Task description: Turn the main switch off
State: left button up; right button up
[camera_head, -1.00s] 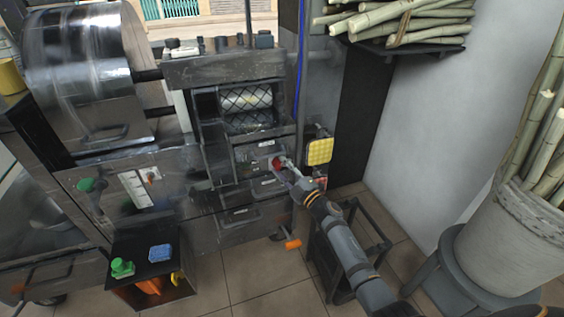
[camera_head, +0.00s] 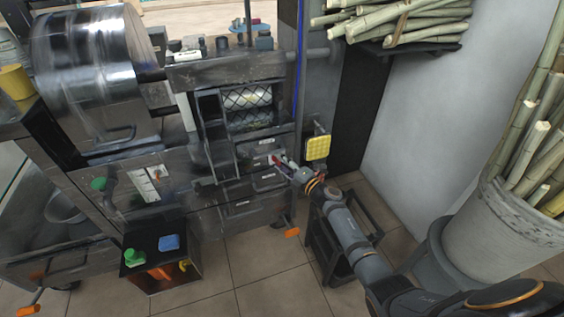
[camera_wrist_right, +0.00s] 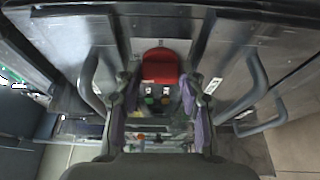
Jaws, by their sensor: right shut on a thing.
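The red switch (camera_wrist_right: 160,66) shows in the right wrist view on the dark metal front of the press, between the two fingers of my right gripper (camera_wrist_right: 158,95). In the head view my right gripper (camera_head: 284,165) is against the press front below the rollers, and it mostly hides the switch there. The gripper is shut on the red switch. Whether the switch stands at on or off cannot be read. My left gripper is not in view.
Metal handles (camera_wrist_right: 257,85) flank the gripper in the wrist view. A yellow pad (camera_head: 318,148) hangs right of the press. A black stand (camera_head: 318,235) is below my right arm. A cane bucket (camera_head: 515,235) stands at the right. A box with bottles (camera_head: 160,282) is lower left.

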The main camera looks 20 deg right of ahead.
dwell(0.3)
jog(key=o, duration=1.2)
jog(key=shift+c, duration=0.2)
jog(key=shift+s+d+f, duration=0.1)
jog(key=shift+s, duration=0.2)
jog(key=v, duration=0.7)
jog(key=shift+s, duration=0.15)
jog(key=shift+d, duration=0.1)
